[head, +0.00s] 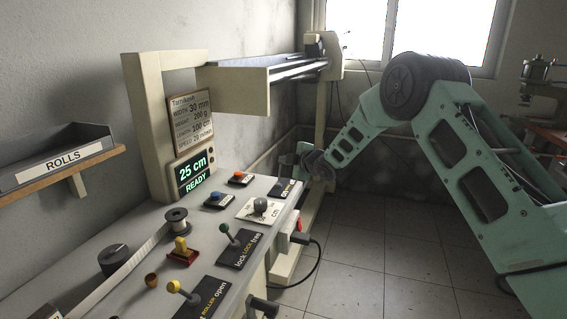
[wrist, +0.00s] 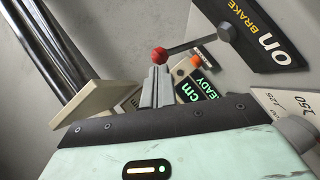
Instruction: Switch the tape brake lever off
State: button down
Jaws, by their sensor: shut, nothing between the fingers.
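The brake lever has a red ball knob (wrist: 158,54) on a dark stem. The stem runs to a round pivot on a black brake plate (wrist: 258,30) lettered "on" and "BRAKE" in the wrist view. In the head view the plate (head: 288,189) is at the far right end of the panel; the lever cannot be made out there. My gripper (wrist: 157,72) is shut and empty. Its fingertips are just below the red knob in the wrist view; I cannot tell whether they touch it. In the head view my gripper (head: 304,160) is above the panel's far end.
The grey panel (head: 140,222) also carries an orange button (head: 240,177), a blue button (head: 217,197), a cm dial (head: 260,206), a green-knobbed lock lever (head: 224,228) and a yellow-knobbed roller lever (head: 174,287). The display (head: 195,171) reads "25 cm READY". Floor is open to the right.

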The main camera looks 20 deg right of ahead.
jog(key=shift+w+d, duration=0.15)
jog(key=shift+w, duration=0.1)
jog(key=shift+d, duration=0.1)
dwell(0.4)
